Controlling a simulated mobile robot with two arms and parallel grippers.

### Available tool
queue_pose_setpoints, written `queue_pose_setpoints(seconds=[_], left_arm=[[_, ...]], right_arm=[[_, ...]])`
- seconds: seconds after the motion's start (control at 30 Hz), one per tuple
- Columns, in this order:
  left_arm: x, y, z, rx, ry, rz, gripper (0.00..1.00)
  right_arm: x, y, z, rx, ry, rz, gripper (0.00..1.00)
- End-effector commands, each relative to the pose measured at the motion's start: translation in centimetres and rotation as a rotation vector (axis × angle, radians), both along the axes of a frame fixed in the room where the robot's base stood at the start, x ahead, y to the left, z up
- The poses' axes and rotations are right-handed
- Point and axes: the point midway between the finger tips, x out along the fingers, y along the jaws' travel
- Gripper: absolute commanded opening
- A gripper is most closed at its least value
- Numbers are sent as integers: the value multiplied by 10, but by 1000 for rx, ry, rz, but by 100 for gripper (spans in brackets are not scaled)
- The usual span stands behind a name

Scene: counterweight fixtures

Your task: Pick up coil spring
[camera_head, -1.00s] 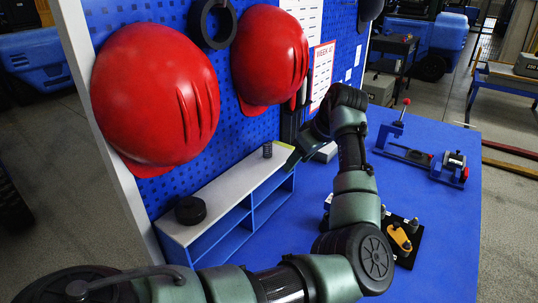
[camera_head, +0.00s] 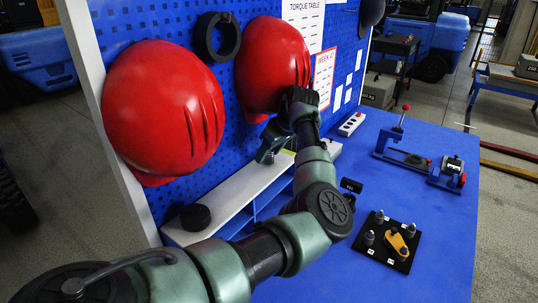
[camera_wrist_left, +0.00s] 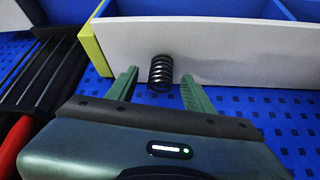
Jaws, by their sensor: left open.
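The coil spring (camera_wrist_left: 161,73) is a small dark coil standing on the white top of the shelf unit (camera_wrist_left: 210,45), in the left wrist view. My left gripper (camera_wrist_left: 160,88) is open, with one green finger on each side of the spring and gaps between. In the head view my left gripper (camera_head: 272,150) is over the far end of the shelf top, and the arm and gripper hide the spring. My right gripper does not show in either view.
A black round puck (camera_head: 195,217) sits on the near end of the shelf. Red helmets (camera_head: 163,112) hang on the blue pegboard beside the arm. A black fixture plate (camera_head: 387,242) and a clamp device (camera_head: 405,158) stand on the blue table (camera_head: 420,210), otherwise fairly clear at right.

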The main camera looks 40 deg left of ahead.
Motion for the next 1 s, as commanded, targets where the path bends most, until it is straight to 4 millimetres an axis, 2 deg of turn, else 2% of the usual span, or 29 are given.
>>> queue_pose_setpoints(seconds=[0.2,0.27,0.4,0.77,1.0], left_arm=[[0,1,-1,1,-1,1,52],[0,1,-1,1,-1,1,38],[0,1,-1,1,-1,1,0],[0,1,0,1,-1,1,0],[-3,7,4,2,0,1,0]], right_arm=[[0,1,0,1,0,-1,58],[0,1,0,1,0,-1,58],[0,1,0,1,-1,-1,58],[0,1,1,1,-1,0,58],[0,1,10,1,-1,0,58]])
